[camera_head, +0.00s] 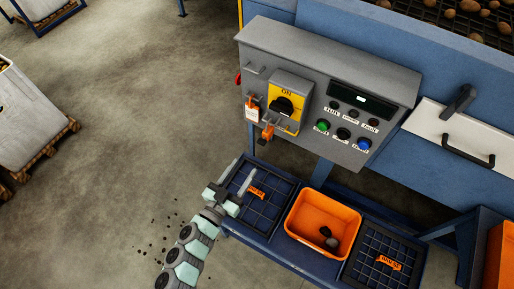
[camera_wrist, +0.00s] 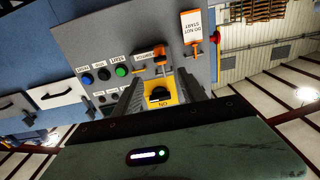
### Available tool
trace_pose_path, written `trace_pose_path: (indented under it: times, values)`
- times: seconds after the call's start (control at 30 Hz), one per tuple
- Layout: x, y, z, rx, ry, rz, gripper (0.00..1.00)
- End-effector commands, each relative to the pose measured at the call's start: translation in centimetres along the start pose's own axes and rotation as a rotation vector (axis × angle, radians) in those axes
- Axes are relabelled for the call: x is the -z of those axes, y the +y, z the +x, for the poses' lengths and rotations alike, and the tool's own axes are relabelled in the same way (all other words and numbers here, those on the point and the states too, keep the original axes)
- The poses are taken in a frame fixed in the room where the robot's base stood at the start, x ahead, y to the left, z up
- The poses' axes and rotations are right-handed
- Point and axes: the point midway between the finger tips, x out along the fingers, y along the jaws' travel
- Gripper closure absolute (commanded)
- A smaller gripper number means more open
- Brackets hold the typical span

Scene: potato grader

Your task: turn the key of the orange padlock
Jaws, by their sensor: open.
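The orange padlock (camera_head: 267,132) hangs at the lower left of the yellow switch plate on the grey control panel. In the wrist view, which is turned over, the padlock (camera_wrist: 160,52) lies just beyond the fingertips, with a white and orange DO NOT START tag (camera_wrist: 191,34) to its right. The key is too small to make out. My gripper (camera_head: 230,186) is open and empty, below and in front of the panel, apart from the padlock. In the wrist view its dark fingers (camera_wrist: 161,82) frame the yellow plate with its black rotary switch (camera_wrist: 159,96).
The panel bears green, black and blue buttons (camera_head: 343,133). Below stand a dark left tray (camera_head: 283,183) with an orange labelled item, an orange bin (camera_head: 310,198) with dark lumps, and a dark right tray (camera_head: 366,240). Open floor (camera_head: 150,100) lies left.

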Motion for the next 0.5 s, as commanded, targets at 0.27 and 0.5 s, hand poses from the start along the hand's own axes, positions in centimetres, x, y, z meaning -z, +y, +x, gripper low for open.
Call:
trace_pose_path:
  times: [0.27, 0.5]
  values:
    - [-0.2, -0.5, 3.1, 0.006, -0.020, -0.003, 0.51]
    - [-0.3, -0.6, 7.8, 0.008, -0.019, -0.002, 0.51]
